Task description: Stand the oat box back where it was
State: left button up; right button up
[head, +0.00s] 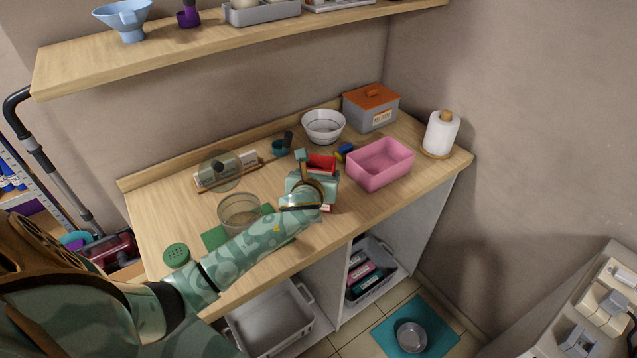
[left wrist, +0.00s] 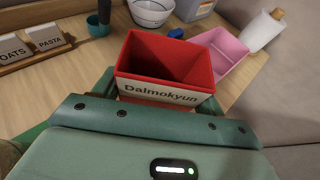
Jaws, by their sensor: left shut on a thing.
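An open-topped red box (left wrist: 165,70), with a pale band reading "Dalmokyun", is in the left wrist view. No oat wording shows on it. My left gripper (left wrist: 160,98) is shut on this box, with fingers at its sides. In the head view the red box (head: 321,163) shows partly behind my left gripper (head: 313,184), over the counter's middle. The box looks upright; I cannot tell whether its base touches the counter. An "OATS" label (left wrist: 12,50) and a "PASTA" label (left wrist: 46,38) stand on a wooden strip at the counter's back left. My right gripper is not in view.
A glass bowl (head: 239,211) stands on a green mat (head: 214,238) left of the gripper. A pink bin (head: 380,165), white bowl (head: 323,126), grey box (head: 371,110) and paper roll (head: 441,134) are to the right. A shelf (head: 240,48) hangs above the counter (head: 150,205).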

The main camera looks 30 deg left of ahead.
pick_arm(q)
jog(key=shift+f, duration=0.95)
jog(key=shift+d+r, duration=0.1)
jog(key=shift+r, duration=0.05)
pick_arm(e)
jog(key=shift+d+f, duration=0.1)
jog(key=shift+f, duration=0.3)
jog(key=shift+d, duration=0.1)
pick_arm(q)
jog(key=o, duration=1.1)
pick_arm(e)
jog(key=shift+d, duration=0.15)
